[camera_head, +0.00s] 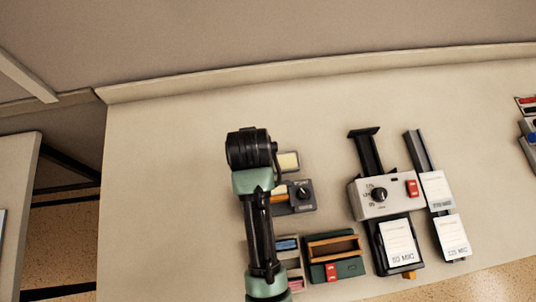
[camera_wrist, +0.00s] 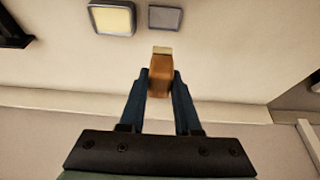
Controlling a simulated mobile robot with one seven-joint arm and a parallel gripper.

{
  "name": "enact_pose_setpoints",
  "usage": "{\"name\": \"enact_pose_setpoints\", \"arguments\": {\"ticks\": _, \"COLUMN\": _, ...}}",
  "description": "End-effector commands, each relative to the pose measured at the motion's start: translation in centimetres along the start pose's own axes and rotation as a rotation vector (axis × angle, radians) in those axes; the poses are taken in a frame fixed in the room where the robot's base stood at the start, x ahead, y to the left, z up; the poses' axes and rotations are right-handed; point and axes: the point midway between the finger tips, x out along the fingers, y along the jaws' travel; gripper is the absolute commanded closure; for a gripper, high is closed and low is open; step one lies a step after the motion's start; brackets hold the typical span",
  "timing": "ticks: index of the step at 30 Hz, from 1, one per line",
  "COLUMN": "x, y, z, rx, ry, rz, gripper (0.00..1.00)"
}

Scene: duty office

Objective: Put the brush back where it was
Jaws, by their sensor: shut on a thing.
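In the wrist view my gripper (camera_wrist: 160,88) is shut on the brush (camera_wrist: 161,76), a small orange-brown block with a pale, yellowish end. The brush points away from the gripper, between the two dark fingers. It appears over the pale bench top; I cannot tell its height or whether it touches. In the head view my arm hides the gripper's fingers and the brush. A pale yellow pad (camera_wrist: 111,17) in a dark frame and a grey pad (camera_wrist: 165,18) lie beyond the brush; the yellow pad also shows in the head view (camera_head: 288,161), right of my wrist.
A dark knob box (camera_head: 303,197) stands right of my arm. Below it are a green tray (camera_head: 350,268) with a brown insert and a compartment box (camera_head: 294,266), partly hidden. A grey knob device (camera_head: 371,207) and labelled cards (camera_head: 452,238) stand further right. The bench's left part is clear.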

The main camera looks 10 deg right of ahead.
Motion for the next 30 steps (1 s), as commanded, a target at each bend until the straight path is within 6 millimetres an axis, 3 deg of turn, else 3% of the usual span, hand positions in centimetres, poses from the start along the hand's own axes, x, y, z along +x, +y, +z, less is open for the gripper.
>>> {"name": "enact_pose_setpoints", "arguments": {"ticks": 9, "x": 4.4, "y": -0.3, "z": 2.1, "rx": -0.008, "ry": -0.006, "rz": -0.004, "gripper": 1.00}}
{"name": "enact_pose_setpoints", "arguments": {"ticks": 21, "x": 8.6, "y": -0.3, "z": 3.7, "rx": -0.007, "ry": -0.002, "rz": -0.003, "gripper": 1.00}}
{"name": "enact_pose_setpoints", "arguments": {"ticks": 30, "x": 9.2, "y": -0.3, "z": 3.9, "rx": -0.007, "ry": 0.001, "rz": -0.003, "gripper": 1.00}}
